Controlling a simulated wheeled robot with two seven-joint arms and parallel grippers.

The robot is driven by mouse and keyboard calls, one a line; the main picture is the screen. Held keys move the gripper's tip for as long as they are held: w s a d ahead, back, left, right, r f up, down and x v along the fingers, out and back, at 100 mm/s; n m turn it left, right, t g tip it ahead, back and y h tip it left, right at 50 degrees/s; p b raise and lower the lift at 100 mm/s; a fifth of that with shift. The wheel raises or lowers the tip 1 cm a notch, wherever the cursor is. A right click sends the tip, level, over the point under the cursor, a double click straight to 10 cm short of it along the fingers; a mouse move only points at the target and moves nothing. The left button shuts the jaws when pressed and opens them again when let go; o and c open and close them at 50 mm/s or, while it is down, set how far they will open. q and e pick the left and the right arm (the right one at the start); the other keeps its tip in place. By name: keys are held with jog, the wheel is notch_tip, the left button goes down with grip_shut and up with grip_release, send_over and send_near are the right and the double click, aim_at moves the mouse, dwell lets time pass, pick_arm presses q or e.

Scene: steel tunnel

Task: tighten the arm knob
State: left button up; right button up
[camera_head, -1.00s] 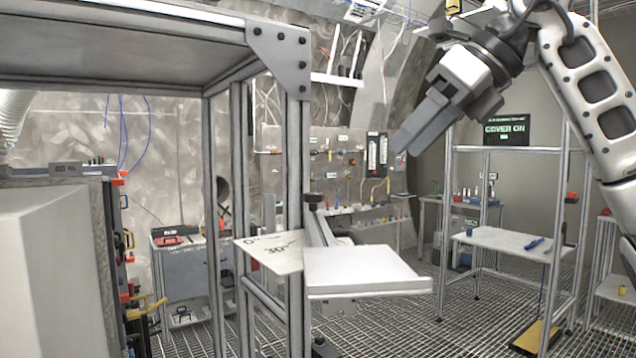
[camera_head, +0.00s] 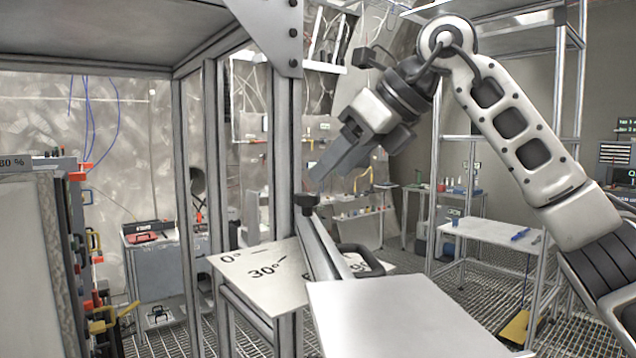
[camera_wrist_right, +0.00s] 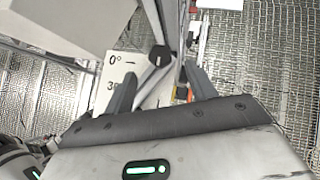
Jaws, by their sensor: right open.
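The black arm knob (camera_head: 306,200) sits at the top of a grey swing arm (camera_head: 322,245), beside a metal post. A white angle plate (camera_head: 262,268) marked 0° and 30° lies under the arm, and a flat white panel (camera_head: 385,315) is at the arm's near end. My right gripper (camera_head: 318,178) points down and left, its fingertips just above the knob. In the right wrist view the open fingers (camera_wrist_right: 159,70) lie on either side of the knob (camera_wrist_right: 161,54), which appears slightly beyond the tips. I cannot tell whether they touch it. My left gripper is out of view.
The metal frame post (camera_head: 287,150) stands close beside the knob, under a large overhead shelf (camera_head: 120,35). A white-topped table (camera_head: 490,232) with blue items stands at the right. Grated floor (camera_head: 460,300) is open between.

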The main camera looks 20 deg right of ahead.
aim_at(310, 194)
jog(key=x, duration=0.5)
jog(key=shift+p, duration=0.3)
jog(key=c, duration=1)
